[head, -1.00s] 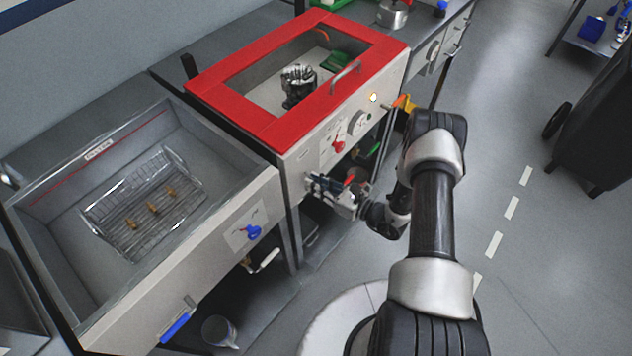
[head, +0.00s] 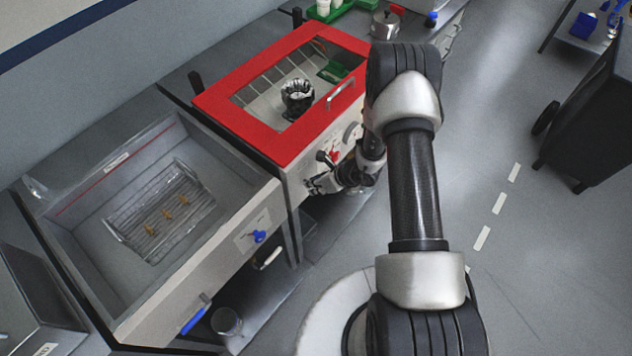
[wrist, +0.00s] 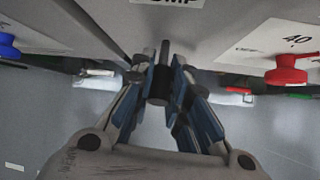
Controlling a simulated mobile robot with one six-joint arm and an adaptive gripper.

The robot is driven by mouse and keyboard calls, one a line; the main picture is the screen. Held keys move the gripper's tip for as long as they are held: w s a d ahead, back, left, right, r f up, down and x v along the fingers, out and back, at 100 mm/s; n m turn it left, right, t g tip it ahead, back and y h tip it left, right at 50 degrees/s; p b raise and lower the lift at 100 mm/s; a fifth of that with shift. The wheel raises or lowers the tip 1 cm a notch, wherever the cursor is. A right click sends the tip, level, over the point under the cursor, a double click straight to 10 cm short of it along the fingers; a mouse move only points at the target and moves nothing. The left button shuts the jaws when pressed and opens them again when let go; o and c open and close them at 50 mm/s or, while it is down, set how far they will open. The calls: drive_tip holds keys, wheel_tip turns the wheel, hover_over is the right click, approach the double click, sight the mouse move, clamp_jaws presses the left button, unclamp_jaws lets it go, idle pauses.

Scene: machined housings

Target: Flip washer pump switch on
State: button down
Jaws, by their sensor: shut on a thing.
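The washer (head: 225,112) has a red-framed lid with a window, and a dark metal housing (head: 297,97) shows inside it. My gripper (head: 318,183) is at the lower left of the washer's front panel. In the wrist view, my gripper (wrist: 162,80) has its blue-grey fingers closed around a dark switch lever (wrist: 163,60). The lever sticks out below a white label ending in "MP", cut off by the top edge. The fingers hide part of the lever, so I cannot tell its on or off position. A red knob (wrist: 286,72) is to the right of it.
An open basin (head: 85,225) at left holds a wire basket (head: 125,240) with brass parts. A blue knob (head: 259,236) and a blue-handled valve (head: 195,318) are on its front. A glass beaker (head: 227,321) stands below. The floor at right is clear up to a dark cart (head: 590,130).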

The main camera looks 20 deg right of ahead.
drive_tip(key=shift+w+a+r+g+h+p, duration=0.15)
drive_tip(key=shift+r+g+h+p, duration=0.35)
drive_tip(key=shift+g+p, duration=0.45)
drive_tip(key=shift+f, duration=0.1)
drive_tip(key=c, duration=1.5)
unclamp_jaws()
drive_tip(key=shift+c, duration=0.2)
drive_tip(key=v, duration=1.2)
drive_tip(key=shift+a, duration=0.1)
